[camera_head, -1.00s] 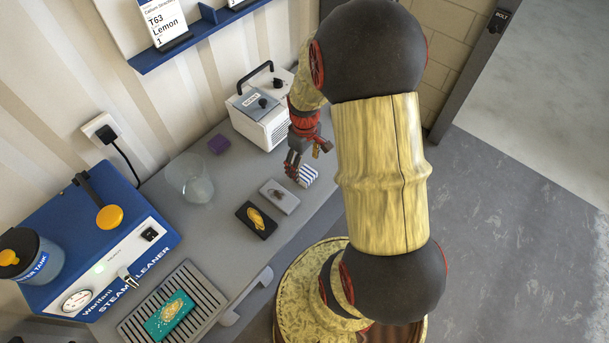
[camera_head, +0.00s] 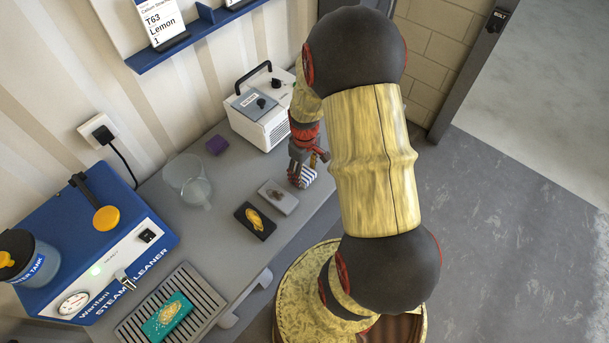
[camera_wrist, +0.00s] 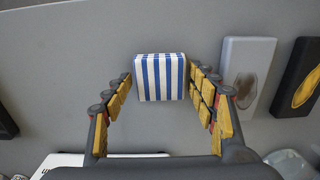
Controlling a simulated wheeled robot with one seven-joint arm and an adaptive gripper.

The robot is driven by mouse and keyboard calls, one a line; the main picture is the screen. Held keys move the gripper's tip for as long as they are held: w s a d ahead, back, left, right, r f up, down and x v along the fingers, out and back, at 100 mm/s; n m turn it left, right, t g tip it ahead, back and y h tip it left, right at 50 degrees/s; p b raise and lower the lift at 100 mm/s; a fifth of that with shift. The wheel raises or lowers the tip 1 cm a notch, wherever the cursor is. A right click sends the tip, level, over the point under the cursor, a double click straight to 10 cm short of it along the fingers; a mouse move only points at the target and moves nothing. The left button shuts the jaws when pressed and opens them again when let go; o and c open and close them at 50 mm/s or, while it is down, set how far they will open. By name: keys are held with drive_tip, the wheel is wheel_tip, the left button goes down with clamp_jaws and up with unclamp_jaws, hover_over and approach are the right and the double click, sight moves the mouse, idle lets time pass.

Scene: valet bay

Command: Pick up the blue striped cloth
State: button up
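The blue striped cloth (camera_wrist: 160,78) is a small folded block with blue and white stripes on the grey bench top. In the wrist view it lies at the far end of the gap between the fingers of my gripper (camera_wrist: 160,88). The fingers stand open on both sides of it, with a narrow gap on the left and the right finger very close. In the head view the cloth (camera_head: 307,175) is partly hidden by my gripper (camera_head: 301,178), which is low over it.
A grey cloth (camera_head: 278,197) with a brown stain and a black one (camera_head: 255,221) with a yellow mark lie nearby. A teal cloth (camera_head: 167,317) lies on a grate.

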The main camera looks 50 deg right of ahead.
sight(304, 173)
drive_tip(key=c, duration=0.8)
drive_tip(key=shift+r, duration=0.15)
drive_tip(key=shift+r, duration=0.25)
wheel_tip(304, 173, up, 2)
drive_tip(key=shift+r, duration=0.1)
drive_tip(key=shift+s+a+r+p, duration=0.4)
drive_tip(key=shift+s+a+r, duration=0.6)
drive_tip(key=shift+s+r, duration=0.9)
drive_tip(key=shift+s+a+r+p, duration=0.4)
drive_tip(key=shift+s+a+r, duration=0.85)
drive_tip(key=shift+s, duration=1.1)
drive_tip(key=shift+s+a+r+p, duration=0.4)
drive_tip(key=shift+s+a+r, duration=0.4)
drive_tip(key=shift+s+r, duration=1.2)
drive_tip(key=shift+s+f, duration=0.1)
drive_tip(key=shift+f, duration=0.05)
